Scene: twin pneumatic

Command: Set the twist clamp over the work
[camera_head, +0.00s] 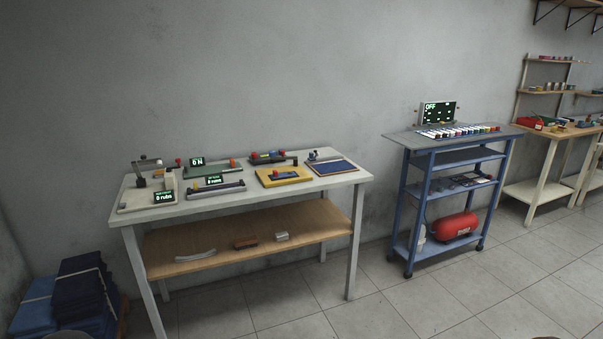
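I cannot tell for certain which item is the twist clamp. A white bench (240,203) on the left holds several small fixtures. At its left end is a pale fixture with a grey overhanging arm (150,162). A yellow block fixture (283,176) sits right of the middle. A blue pad in a fixture (333,167) lies at the right end, with a small grey clamp-like part (323,155) at its back. The pieces are too small to tell whether any work lies under a clamp. Neither of my grippers is in view.
A blue trolley (405,205) with a coloured key row (457,131), a display reading OFF (438,112) and a red tank (453,227) stands right of the bench. Blue folded stacks (75,295) lie at lower left. Wooden benches (535,190) stand far right. The tiled floor in front is clear.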

